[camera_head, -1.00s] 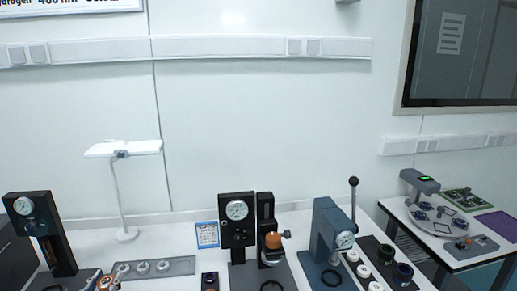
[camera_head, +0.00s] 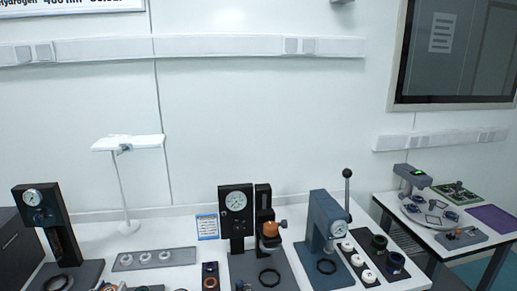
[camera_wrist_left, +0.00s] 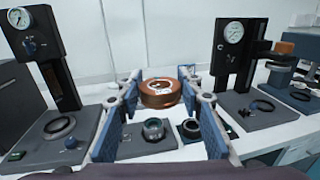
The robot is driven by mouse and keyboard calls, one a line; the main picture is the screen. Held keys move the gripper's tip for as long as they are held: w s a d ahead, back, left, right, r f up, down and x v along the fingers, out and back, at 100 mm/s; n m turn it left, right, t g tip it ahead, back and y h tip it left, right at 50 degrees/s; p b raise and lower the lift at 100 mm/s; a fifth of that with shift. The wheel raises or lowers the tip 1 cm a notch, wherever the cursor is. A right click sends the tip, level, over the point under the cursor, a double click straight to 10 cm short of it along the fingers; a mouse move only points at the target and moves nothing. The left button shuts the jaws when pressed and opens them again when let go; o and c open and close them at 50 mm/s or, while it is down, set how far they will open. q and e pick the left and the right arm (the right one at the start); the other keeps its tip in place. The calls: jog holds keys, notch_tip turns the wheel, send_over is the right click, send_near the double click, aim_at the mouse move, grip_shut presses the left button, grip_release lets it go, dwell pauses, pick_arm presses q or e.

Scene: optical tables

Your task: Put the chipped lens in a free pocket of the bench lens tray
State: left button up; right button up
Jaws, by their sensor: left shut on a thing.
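In the left wrist view my left gripper (camera_wrist_left: 160,112) is shut on a round copper-coloured piece, which I take to be the chipped lens (camera_wrist_left: 161,98). Its top has pale patches; I cannot make out a chip. The blue finger pads press on it from both sides, and it is held above the bench. In the head view the gripper is at most a cropped bit at the bottom edge. A grey tray (camera_head: 124,264) with three white rings lies on the bench; I cannot tell whether it is the bench lens tray. My right gripper is not in view.
Gauge stands rise at the left (camera_head: 43,220) and middle (camera_head: 236,225). A blue lever press (camera_head: 322,225) and dark trays with rings (camera_head: 374,272) stand to the right. A white lamp (camera_head: 124,190) stands behind the grey tray. Two dark rings (camera_wrist_left: 153,129) lie below the held piece.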

pick_arm(q)
jog(key=s+d+r, duration=0.2)
jog(key=s+d, duration=0.7)
jog(key=s, duration=0.1)
jog(key=s+d+r, duration=0.3)
jog(key=s+d, duration=0.6)
jog(key=d, duration=0.1)
notch_tip(320, 180, down, 14)
jog(key=b, duration=1.3)
jog(key=shift+s+a+r+b, duration=0.15)
jog(key=shift+b, duration=0.15)
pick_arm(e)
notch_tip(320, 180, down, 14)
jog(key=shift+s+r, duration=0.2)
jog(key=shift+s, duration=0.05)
pick_arm(q)
jog(key=shift+r, duration=0.1)
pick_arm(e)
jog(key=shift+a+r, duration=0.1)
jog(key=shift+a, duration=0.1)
